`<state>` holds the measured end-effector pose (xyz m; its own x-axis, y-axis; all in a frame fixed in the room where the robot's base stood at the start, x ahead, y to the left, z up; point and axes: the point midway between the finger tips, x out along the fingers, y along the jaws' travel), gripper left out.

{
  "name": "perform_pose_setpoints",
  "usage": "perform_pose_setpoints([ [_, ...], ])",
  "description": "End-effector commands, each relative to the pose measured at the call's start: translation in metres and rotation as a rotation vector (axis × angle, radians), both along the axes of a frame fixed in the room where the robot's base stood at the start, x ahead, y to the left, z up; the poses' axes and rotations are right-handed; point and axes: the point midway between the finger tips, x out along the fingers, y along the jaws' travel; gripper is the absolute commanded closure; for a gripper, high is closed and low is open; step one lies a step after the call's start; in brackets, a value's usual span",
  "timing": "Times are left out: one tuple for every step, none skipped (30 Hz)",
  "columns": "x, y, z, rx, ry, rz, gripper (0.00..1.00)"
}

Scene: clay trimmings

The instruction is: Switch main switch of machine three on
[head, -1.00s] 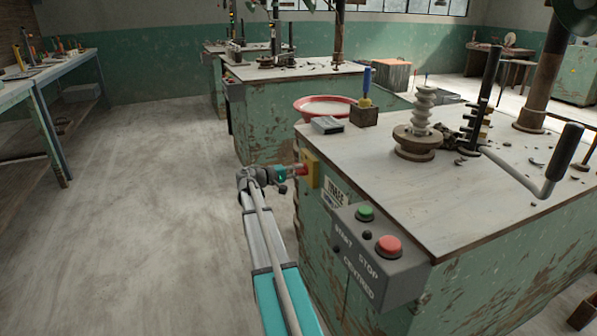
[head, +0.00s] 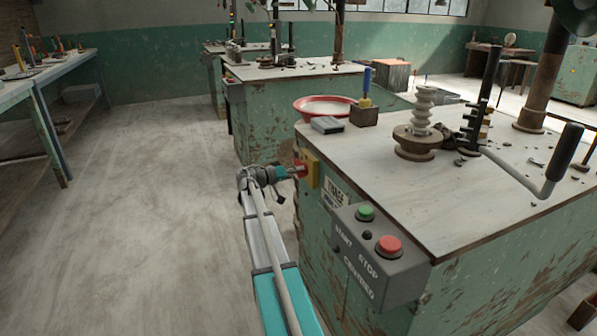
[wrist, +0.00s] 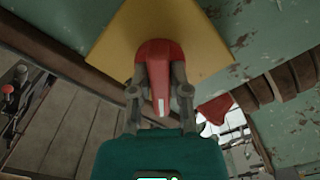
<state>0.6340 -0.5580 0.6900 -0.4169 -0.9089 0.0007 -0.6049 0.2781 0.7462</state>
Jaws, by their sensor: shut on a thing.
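The main switch is a red rotary handle (wrist: 157,52) on a yellow plate (wrist: 108,45), fixed to the left side of the near green machine. A label beside it in the head view reads "THREE" (head: 337,193). My gripper (wrist: 160,78) is shut on the red handle, with one finger on each side of it. The handle's grip has a white mark and points down toward the gripper body in the wrist view. In the head view, my gripper (head: 298,171) reaches the yellow plate (head: 312,170) from the left and partly hides the handle.
A grey box with a green START button (head: 365,213) and a red STOP button (head: 388,246) juts out from the machine near my arm. The worktop (head: 400,205) carries a stacked clay form (head: 422,120) and a cranked lever (head: 540,175). Floor to the left is clear.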

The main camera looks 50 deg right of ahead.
Motion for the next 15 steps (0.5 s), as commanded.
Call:
perform_pose_setpoints([
  [-0.0007, -0.0005, -0.0004, -0.018, -0.042, -0.001, 1.0],
  [-0.0008, -0.0005, -0.0003, -0.03, -0.068, -0.001, 1.0],
  [-0.0008, -0.0005, -0.0003, -0.045, -0.102, -0.001, 1.0],
  [-0.0008, -0.0005, -0.0003, -0.058, -0.129, -0.001, 1.0],
  [-0.0009, -0.0005, -0.0004, -0.069, -0.154, -0.001, 1.0],
  [-0.0009, -0.0006, -0.0004, -0.085, -0.189, -0.001, 1.0],
  [-0.0009, -0.0006, -0.0004, -0.097, -0.214, -0.001, 1.0],
  [-0.0009, -0.0006, -0.0004, -0.109, -0.241, -0.001, 1.0],
  [-0.0009, -0.0006, -0.0004, -0.125, -0.275, -0.001, 1.0],
  [-0.0009, -0.0006, -0.0004, -0.136, -0.301, -0.001, 1.0],
  [-0.001, -0.0007, -0.0004, -0.148, -0.327, -0.001, 1.0],
  [-0.001, -0.0007, -0.0004, -0.165, -0.361, -0.002, 1.0],
  [-0.001, -0.0007, -0.0004, -0.177, -0.387, -0.002, 1.0],
  [-0.0011, -0.0006, -0.0004, -0.189, -0.413, -0.002, 1.0],
  [-0.001, -0.0007, -0.0004, -0.204, -0.447, -0.002, 1.0],
])
